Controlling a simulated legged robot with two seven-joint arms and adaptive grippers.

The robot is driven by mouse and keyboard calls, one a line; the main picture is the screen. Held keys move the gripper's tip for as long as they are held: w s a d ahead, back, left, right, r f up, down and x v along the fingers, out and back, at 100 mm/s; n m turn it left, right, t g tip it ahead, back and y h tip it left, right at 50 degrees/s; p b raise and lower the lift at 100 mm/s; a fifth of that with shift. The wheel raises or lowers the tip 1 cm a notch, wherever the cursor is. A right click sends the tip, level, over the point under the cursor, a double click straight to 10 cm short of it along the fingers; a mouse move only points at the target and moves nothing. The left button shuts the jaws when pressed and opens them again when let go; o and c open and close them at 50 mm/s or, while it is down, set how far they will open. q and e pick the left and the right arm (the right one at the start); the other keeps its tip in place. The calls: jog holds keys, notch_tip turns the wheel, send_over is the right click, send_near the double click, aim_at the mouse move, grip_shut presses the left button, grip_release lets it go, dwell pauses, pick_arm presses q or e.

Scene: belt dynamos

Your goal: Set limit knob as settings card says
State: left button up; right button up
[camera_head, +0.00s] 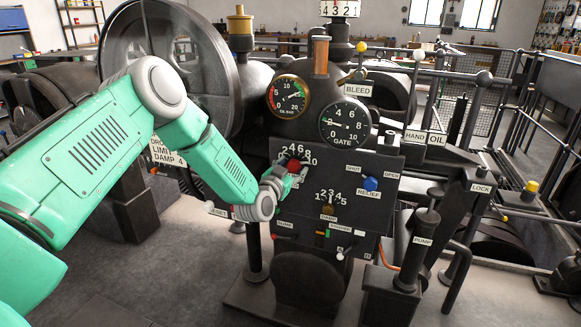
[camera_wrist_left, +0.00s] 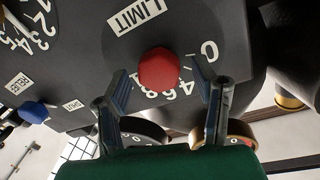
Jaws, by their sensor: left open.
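The red limit knob (camera_head: 293,165) sits on the dark panel (camera_head: 340,165), on a dial with numbers around it. In the left wrist view the knob (camera_wrist_left: 159,69) is below the LIMIT label (camera_wrist_left: 139,15). My left gripper (camera_head: 284,179) is at the knob in the head view. In the wrist view its open fingers (camera_wrist_left: 163,88) stand on either side of the knob, with gaps visible. The settings card (camera_head: 166,152) shows DROOP, LIMIT and DAMP 4. My left arm covers part of it, so the limit value cannot be read. My right gripper is not in view.
On the same panel are the blue relief knob (camera_head: 370,184) and the damp knob (camera_head: 328,209). Small levers (camera_head: 340,254) stand below. Two gauges (camera_head: 345,125) are above, and a pump (camera_head: 415,250) stands at the lower right.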

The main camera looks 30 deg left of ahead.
pick_arm(q)
jog(key=shift+w, duration=0.35)
jog(key=shift+a, duration=0.1)
jog(key=c, duration=1.1)
jog(key=shift+c, duration=0.2)
